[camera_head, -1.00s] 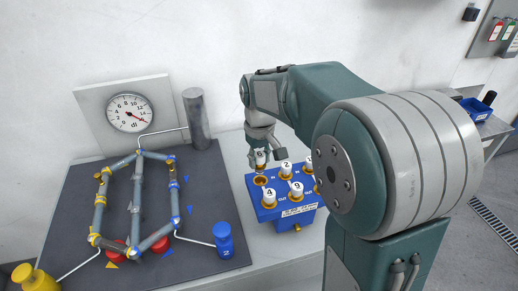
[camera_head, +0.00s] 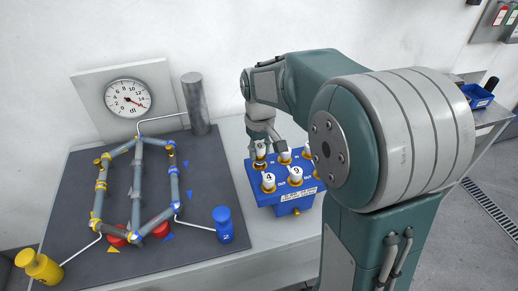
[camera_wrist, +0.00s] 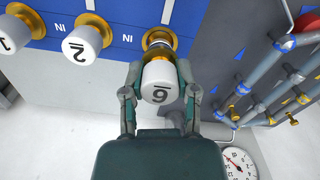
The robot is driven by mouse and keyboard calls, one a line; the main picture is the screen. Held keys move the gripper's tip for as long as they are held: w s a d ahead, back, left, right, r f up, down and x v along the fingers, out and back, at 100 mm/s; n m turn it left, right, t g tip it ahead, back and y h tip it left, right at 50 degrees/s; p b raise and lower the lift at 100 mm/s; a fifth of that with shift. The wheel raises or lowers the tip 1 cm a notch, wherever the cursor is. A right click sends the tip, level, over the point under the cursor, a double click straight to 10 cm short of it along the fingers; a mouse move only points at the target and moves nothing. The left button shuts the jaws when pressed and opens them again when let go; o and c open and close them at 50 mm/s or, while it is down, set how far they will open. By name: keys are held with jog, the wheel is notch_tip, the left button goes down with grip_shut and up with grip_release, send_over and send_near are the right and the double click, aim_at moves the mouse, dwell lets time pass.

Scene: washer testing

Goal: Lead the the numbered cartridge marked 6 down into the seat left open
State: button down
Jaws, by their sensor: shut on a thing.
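The white cartridge marked 6 (camera_wrist: 160,85) is held between the two fingers of my gripper (camera_wrist: 158,92) in the wrist view. The open seat, a gold ring (camera_wrist: 161,35) in the blue block (camera_head: 283,199), lies right at the cartridge's lower end. The cartridge's cap stands farther out from its ring than the neighbouring caps do. How deep its lower end sits in the ring I cannot tell.
Cartridge 2 (camera_wrist: 80,48) stands close beside the held one, with cartridge 1 (camera_wrist: 10,33) beyond. Cartridges 4 (camera_head: 268,179) and 9 (camera_head: 296,174) stand in the front row. A pipe frame (camera_head: 136,185), a gauge (camera_head: 128,98) and a blue weight (camera_head: 222,225) are to the left.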

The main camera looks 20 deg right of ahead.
aim_at(260, 159)
dwell(0.4)
jog(key=shift+f, duration=1.7)
jog(key=shift+c, duration=1.5)
grip_release()
notch_tip(260, 159, up, 19)
